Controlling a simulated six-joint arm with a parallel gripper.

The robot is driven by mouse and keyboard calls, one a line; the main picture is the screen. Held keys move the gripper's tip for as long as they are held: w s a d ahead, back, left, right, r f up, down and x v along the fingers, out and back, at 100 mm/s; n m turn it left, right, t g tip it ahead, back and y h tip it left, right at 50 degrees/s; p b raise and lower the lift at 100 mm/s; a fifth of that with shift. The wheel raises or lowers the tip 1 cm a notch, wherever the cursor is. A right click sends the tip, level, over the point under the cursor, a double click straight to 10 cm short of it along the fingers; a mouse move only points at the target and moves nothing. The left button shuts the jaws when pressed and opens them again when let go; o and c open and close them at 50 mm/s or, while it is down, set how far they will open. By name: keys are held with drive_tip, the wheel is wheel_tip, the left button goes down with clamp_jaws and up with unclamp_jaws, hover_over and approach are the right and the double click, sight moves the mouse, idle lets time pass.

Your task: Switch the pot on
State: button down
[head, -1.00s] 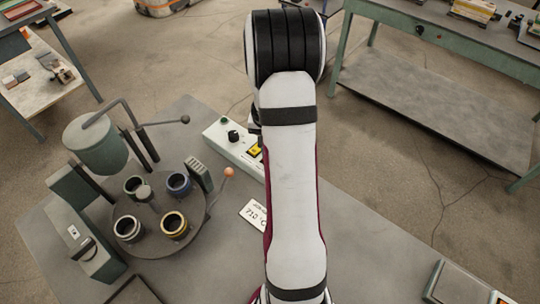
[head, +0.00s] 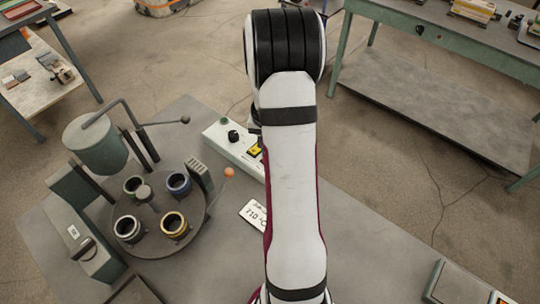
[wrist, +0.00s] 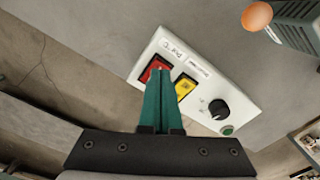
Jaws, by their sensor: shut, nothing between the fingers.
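A white control box (wrist: 205,85) fills the middle of the wrist view. It carries a red rocker switch (wrist: 154,69) beside a label that seems to read "Pot °C", a yellow rocker switch (wrist: 185,86), a black knob (wrist: 219,109) and a green button (wrist: 227,130). My gripper (wrist: 160,75) is shut and empty, its teal fingers together. Its tips overlap the red switch; I cannot tell whether they touch it. In the head view the box (head: 228,146) is partly behind my arm, which hides the gripper. The grey-green pot (head: 96,145) stands at the left.
A round turntable (head: 190,229) holds several ring-shaped cups. An orange ball knob (head: 229,172) is at its right; the ball also shows in the wrist view (wrist: 257,16). A card (head: 255,214) marked with a temperature lies on the table.

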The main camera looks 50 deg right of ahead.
drive_tip(key=shift+f, duration=0.9)
idle(0.5)
wheel_tip(320, 180, up, 7)
drive_tip(key=shift+f, duration=0.1)
idle(0.6)
